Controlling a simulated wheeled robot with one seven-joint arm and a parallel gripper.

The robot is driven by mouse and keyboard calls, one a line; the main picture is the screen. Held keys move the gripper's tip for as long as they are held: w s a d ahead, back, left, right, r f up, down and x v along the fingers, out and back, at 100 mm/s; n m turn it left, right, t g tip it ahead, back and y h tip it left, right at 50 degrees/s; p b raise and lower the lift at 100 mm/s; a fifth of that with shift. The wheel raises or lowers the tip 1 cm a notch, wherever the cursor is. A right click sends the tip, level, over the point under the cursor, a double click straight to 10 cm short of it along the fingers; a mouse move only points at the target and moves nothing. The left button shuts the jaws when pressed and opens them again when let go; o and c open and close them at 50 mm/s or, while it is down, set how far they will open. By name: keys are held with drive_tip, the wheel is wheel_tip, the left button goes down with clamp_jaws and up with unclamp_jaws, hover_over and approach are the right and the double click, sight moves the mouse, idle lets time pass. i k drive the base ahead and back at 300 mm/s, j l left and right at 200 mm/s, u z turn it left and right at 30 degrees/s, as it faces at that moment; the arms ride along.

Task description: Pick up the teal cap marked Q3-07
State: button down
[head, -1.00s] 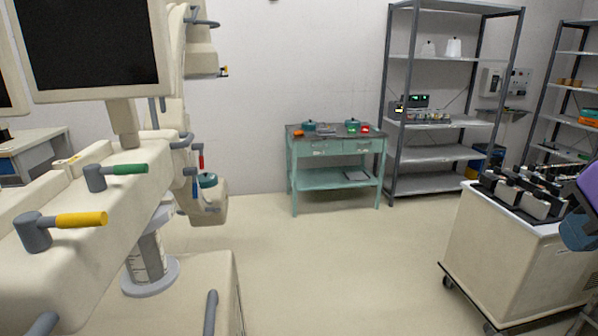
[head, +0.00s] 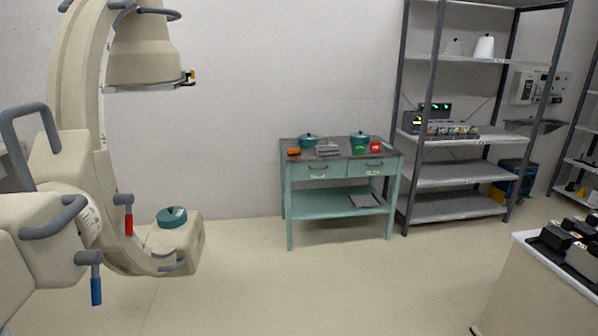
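Three round teal lidded things show in the head view, and no marking on any of them can be read. One teal cap (head: 172,217) rests on the cream base of the large C-shaped machine at the left. A second teal cap (head: 308,141) sits at the back left of the teal table's top, and a third teal cap (head: 360,138) at its back right. I cannot tell which one is Q3-07. My gripper is not in view.
The teal two-drawer table (head: 340,170) stands against the back wall, with small orange, grey, green and red items on top. A grey metal shelf (head: 455,175) stands right of it. The cream machine (head: 75,150) fills the left. A white-topped cart (head: 530,285) is at lower right. The middle floor is clear.

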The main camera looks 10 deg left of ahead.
sight(172, 218)
drive_tip(key=i+l+u, duration=0.1)
drive_tip(key=i+u, duration=0.3)
drive_tip(key=i+l+u, duration=0.3)
drive_tip(key=i+u, duration=0.15)
drive_tip(key=i+l+u, duration=1.2)
drive_tip(key=l, duration=0.45)
drive_tip(key=i+l+u, duration=0.4)
drive_tip(key=i+l, duration=0.15)
drive_tip(key=l, duration=0.15)
drive_tip(key=i+l+u, duration=0.2)
drive_tip(key=l, duration=0.2)
drive_tip(key=i+l+u, duration=0.15)
drive_tip(key=l, duration=0.25)
drive_tip(key=i, duration=0.05)
